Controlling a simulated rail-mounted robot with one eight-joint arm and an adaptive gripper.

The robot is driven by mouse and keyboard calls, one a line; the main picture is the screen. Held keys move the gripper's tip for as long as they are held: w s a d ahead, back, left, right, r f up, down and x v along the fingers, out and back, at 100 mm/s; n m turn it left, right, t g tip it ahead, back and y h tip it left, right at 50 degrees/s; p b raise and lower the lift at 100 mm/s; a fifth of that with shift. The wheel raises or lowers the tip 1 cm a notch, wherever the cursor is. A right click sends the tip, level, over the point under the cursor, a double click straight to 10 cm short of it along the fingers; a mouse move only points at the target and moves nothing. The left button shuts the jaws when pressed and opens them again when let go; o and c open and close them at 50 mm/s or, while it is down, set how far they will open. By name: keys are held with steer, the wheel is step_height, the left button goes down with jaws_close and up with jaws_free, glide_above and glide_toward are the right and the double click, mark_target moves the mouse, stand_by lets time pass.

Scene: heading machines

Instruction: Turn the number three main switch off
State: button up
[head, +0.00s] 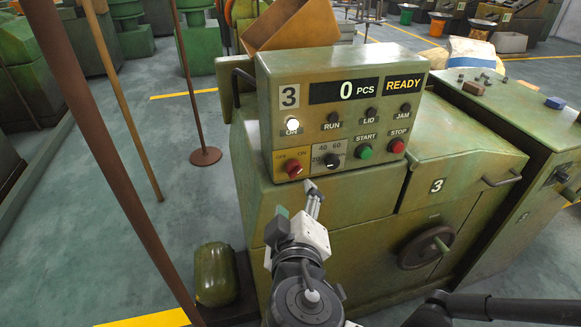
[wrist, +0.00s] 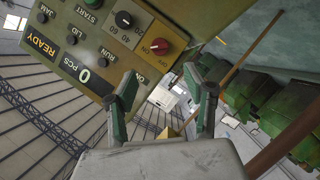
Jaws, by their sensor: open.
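The number three machine's control panel (head: 342,95) carries the red main switch (head: 293,168) at its lower left, between OFF and ON labels. Its mark seems to lean toward ON, and the ON lamp (head: 292,125) above it glows white. The display reads 0 PCS and READY. My gripper (head: 299,205) is open and empty, just below and in front of the switch. In the wrist view the panel is turned over, and the red switch (wrist: 158,46) shows beyond my open fingers (wrist: 165,98), apart from them.
Beside the switch are a black selector (head: 332,160), a green START button (head: 365,152) and a red STOP button (head: 396,146). A handwheel (head: 426,247) is on the machine front. A brown post (head: 117,150) stands at left. A green cylinder (head: 217,274) is low at left.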

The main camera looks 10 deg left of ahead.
mark_target(296, 174)
steer(key=b+x, duration=0.2)
steer(key=x, duration=1.1)
steer(key=shift+w+d, duration=0.15)
steer(key=shift+c, duration=0.3)
steer(key=c, duration=1.1)
